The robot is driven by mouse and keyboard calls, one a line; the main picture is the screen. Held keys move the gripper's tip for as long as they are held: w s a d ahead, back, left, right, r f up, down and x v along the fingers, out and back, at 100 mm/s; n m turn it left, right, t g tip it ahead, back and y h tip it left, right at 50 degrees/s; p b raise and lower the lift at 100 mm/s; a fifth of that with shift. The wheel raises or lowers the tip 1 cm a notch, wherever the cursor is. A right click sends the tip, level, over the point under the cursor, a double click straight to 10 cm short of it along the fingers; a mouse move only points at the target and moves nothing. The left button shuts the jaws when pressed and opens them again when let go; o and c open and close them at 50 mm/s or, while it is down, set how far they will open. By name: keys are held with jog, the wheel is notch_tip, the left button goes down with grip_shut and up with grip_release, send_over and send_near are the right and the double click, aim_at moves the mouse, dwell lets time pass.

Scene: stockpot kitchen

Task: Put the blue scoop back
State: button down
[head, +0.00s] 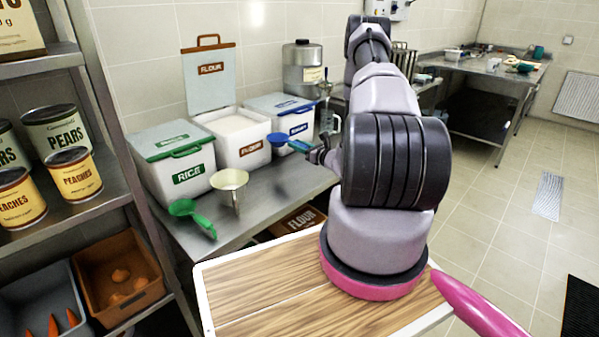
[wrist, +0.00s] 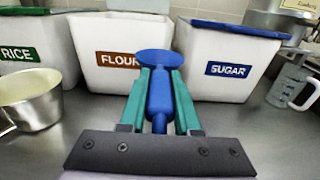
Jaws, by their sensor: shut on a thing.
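My gripper (wrist: 159,105) is shut on the blue scoop (wrist: 160,60), with a teal finger on each side of its handle. In the head view the blue scoop (head: 277,139) is held out above the steel counter, in front of the flour and sugar bins; my arm hides part of the gripper. The sugar bin (wrist: 229,65) has a blue lid, which is down in the head view (head: 279,106). The flour bin (head: 239,139) stands open, its lid raised behind it, with white flour inside. The scoop overlaps the gap between these bins in the wrist view.
A rice bin (head: 174,162) with a green lid stands at the left. A metal pot or sieve (head: 230,184) and a green scoop (head: 184,208) are on the counter before it. A clear measuring jug (wrist: 290,84) stands right of the sugar bin. Shelves with cans (head: 74,173) border the left.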

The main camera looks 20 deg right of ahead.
notch_tip(320, 180, down, 11)
jog(key=shift+a, duration=0.1)
dwell(0.3)
jog(key=shift+f, duration=0.15)
jog(key=c, duration=0.6)
grip_release()
